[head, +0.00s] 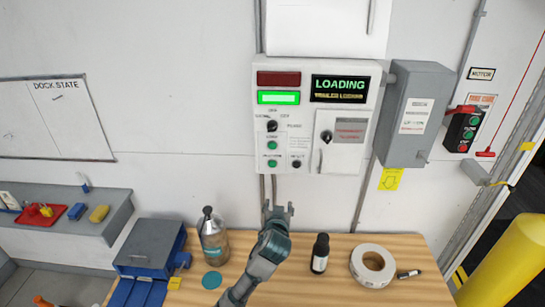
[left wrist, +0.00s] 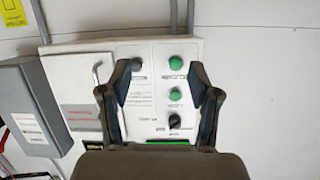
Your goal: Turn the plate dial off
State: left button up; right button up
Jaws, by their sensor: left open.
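The white control panel (head: 319,112) hangs on the wall. A black rotary dial (head: 271,126) sits on its left part, with small labels around it that I cannot read surely. A second black knob (head: 297,163) sits lower on the panel. I cannot tell from the labels which is the plate dial. In the left wrist view, seen upside down, the upper dial (left wrist: 175,120) and the other knob (left wrist: 138,62) both show between or near the fingers. My left gripper (head: 278,207) is open and empty, below the panel and apart from both. My right gripper is out of view.
Two green buttons (head: 272,154) sit below the upper dial. A grey box (head: 413,114) stands right of the panel. On the wooden table (head: 330,270) are a clear bottle (head: 213,240), a dark bottle (head: 320,253) and a tape roll (head: 373,266). The wall below the panel is mostly clear.

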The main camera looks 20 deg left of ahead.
pick_arm(q)
notch_tip(320, 180, up, 19)
jog(key=s+n+t+y, duration=0.2)
jog(key=n+t+y, duration=0.1)
jog(key=p, duration=0.5)
send_near(272, 129)
jog(key=x, duration=0.8)
jog(key=shift+a, duration=0.1)
jog(key=shift+w+a, duration=0.2)
jog(key=shift+w, duration=0.5)
jog(key=shift+f, duration=0.1)
jog(key=c, duration=1.2)
